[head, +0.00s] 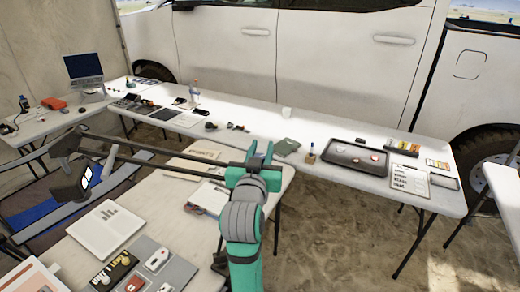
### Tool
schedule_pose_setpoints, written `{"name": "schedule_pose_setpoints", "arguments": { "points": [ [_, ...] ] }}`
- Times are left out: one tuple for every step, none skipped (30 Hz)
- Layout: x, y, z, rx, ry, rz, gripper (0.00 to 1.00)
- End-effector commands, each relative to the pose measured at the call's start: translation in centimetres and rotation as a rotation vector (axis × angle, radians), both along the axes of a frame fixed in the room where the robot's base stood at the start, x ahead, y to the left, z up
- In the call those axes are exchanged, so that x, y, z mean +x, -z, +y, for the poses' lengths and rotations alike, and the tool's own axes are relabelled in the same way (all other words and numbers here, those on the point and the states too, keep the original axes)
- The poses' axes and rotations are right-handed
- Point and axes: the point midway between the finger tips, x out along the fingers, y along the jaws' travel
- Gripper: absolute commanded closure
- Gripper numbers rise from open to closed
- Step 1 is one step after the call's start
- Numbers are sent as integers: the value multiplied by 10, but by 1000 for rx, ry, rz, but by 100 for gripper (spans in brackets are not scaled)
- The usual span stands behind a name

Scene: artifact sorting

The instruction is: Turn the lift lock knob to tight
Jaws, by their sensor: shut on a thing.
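My gripper (261,152), green with grey joints, is at the middle of the head view, at the right end of two long dark bars (150,157). It is shut on a small part there, most likely the lift lock knob. The fingers hide that part, so its shape and turn angle cannot be made out. A black device with a white display (73,187) sits below the frame's left side.
A grey board with small items (178,272) and a white sheet (106,229) lie on the near table. A long white table (320,124) behind carries a dark tray (341,163), a bottle (195,91) and a clipboard (409,178). Sandy ground (335,225) is free at right.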

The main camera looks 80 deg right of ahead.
Motion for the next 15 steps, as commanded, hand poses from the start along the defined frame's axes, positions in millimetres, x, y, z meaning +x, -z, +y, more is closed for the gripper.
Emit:
{"name": "schedule_pose_setpoints", "arguments": {
  "points": [
    [0,-1,0,-1,7,0,97],
    [0,-1,0,-1,11,0,97],
    [0,-1,0,-1,14,0,97],
    [0,-1,0,-1,15,0,96],
    [-1,-1,0,-1,15,0,96],
    [-1,-1,0,-1,15,0,96],
    [-1,-1,0,-1,15,0,96],
    [-1,-1,0,-1,15,0,96],
    [-1,-1,0,-1,15,0,96],
    [-1,-1,0,-1,15,0,96],
    [0,-1,0,-1,14,0,96],
    [0,-1,0,-1,14,0,69],
    [0,-1,0,-1,14,0,62],
    [0,-1,0,-1,14,0,55],
    [0,0,0,-1,14,0,55]
  ]
}}
